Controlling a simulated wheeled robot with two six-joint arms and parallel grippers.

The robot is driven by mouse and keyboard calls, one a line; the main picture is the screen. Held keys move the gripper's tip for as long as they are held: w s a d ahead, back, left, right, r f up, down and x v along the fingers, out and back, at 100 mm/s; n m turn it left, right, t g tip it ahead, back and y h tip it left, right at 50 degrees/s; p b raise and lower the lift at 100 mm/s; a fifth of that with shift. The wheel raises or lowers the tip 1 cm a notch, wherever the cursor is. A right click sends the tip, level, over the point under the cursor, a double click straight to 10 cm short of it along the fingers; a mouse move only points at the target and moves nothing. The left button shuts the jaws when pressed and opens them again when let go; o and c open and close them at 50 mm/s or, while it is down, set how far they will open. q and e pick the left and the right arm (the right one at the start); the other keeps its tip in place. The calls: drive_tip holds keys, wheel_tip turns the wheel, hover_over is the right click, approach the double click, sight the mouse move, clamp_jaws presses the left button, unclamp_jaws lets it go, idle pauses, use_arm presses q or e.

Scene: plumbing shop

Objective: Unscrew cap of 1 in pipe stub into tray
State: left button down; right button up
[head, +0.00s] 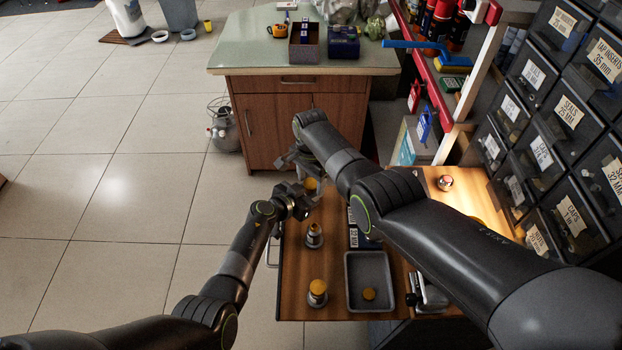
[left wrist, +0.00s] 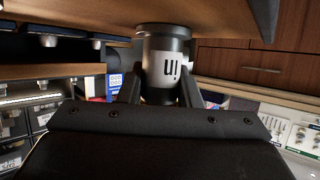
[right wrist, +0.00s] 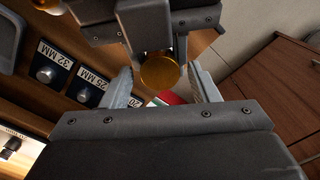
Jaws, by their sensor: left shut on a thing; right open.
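The 1 in pipe stub, a grey cylinder with an "in" label (left wrist: 163,70), is between the fingers of my left gripper (left wrist: 160,92), which is shut on it. Its round yellow cap (right wrist: 160,72) faces the right wrist camera; it also shows in the head view (head: 311,184). My right gripper (right wrist: 163,88) is open, with one finger on either side of the cap; I cannot tell whether they touch it.
Two other stubs stand nearer me on the wooden top, a narrow one (head: 315,236) and a wider one with a yellow cap (head: 318,292). Size labels (right wrist: 52,60) line the board beside the stubs. Drawer bins (head: 570,130) stand at the right. A green-topped cabinet (head: 300,110) is behind.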

drive_tip(key=shift+c, duration=0.4)
drive_tip(key=c, duration=0.9)
drive_tip(key=shift+n, duration=1.7)
drive_tip(key=o, duration=1.1)
